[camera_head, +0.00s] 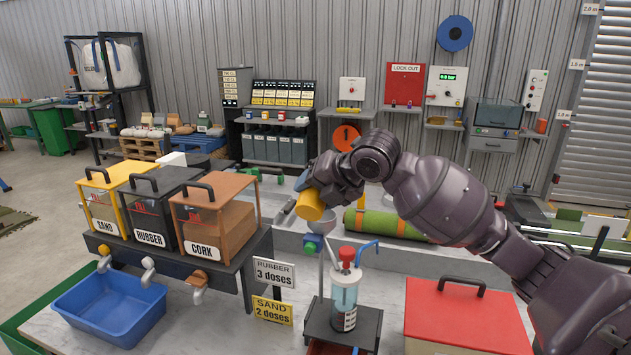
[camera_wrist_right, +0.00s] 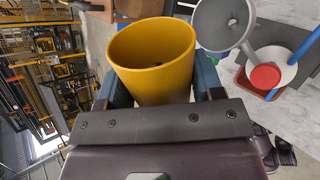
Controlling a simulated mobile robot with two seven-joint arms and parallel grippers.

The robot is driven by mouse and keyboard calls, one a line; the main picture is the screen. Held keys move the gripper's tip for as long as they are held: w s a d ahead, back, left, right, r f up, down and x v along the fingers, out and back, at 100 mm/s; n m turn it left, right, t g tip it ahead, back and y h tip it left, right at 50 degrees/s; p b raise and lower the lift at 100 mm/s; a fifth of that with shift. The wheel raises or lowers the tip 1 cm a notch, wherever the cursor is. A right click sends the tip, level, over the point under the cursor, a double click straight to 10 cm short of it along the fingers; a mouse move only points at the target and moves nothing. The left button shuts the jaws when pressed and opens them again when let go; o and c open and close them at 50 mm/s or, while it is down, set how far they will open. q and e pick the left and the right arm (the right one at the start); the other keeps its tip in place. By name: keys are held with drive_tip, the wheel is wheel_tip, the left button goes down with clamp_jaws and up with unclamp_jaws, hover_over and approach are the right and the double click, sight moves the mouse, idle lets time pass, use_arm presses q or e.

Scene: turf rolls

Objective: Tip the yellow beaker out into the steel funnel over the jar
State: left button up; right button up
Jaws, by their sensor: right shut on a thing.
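The yellow beaker (camera_head: 309,206) is held in the air by my right gripper (camera_head: 328,188), just above and left of the steel funnel (camera_head: 322,224). In the right wrist view the beaker (camera_wrist_right: 150,84) sits between the two fingers (camera_wrist_right: 160,90), its wide mouth in sight; a small dark patch shows inside, too unclear to name. My left gripper is not in view.
Sand, rubber and cork bins (camera_head: 215,212) with taps stand on a dark stand at left, above a blue tub (camera_head: 110,306). A red-lidded box (camera_head: 465,315) is at right. Rubber and sand dose signs (camera_head: 273,273) stand left of the jar. A green roll (camera_head: 385,222) lies behind.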

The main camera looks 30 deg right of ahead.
drive_tip(key=shift+w+d+f+m+g+y+p, duration=0.1)
drive_tip(key=shift+f+m+g+y+p, duration=0.05)
drive_tip(key=shift+m+g+y+p, duration=0.4)
drive_tip(key=m+g+y, duration=0.1)
drive_tip(key=w+d+m+g+y, duration=0.1)
drive_tip(key=g+y, duration=0.1)
drive_tip(key=shift+w+d+r+m+g+y, duration=0.15)
drive_tip(key=shift+m+g+y, duration=0.1)
drive_tip(key=shift+y, duration=0.15)
drive_tip(key=shift+s+d+r+m+g+y, duration=0.1)
drive_tip(key=shift+m+y, duration=0.1)
drive_tip(key=shift+y, duration=0.15)
drive_tip(key=shift+w, duration=0.1)
drive_tip(key=shift+f, duration=0.1)
idle(1.2)
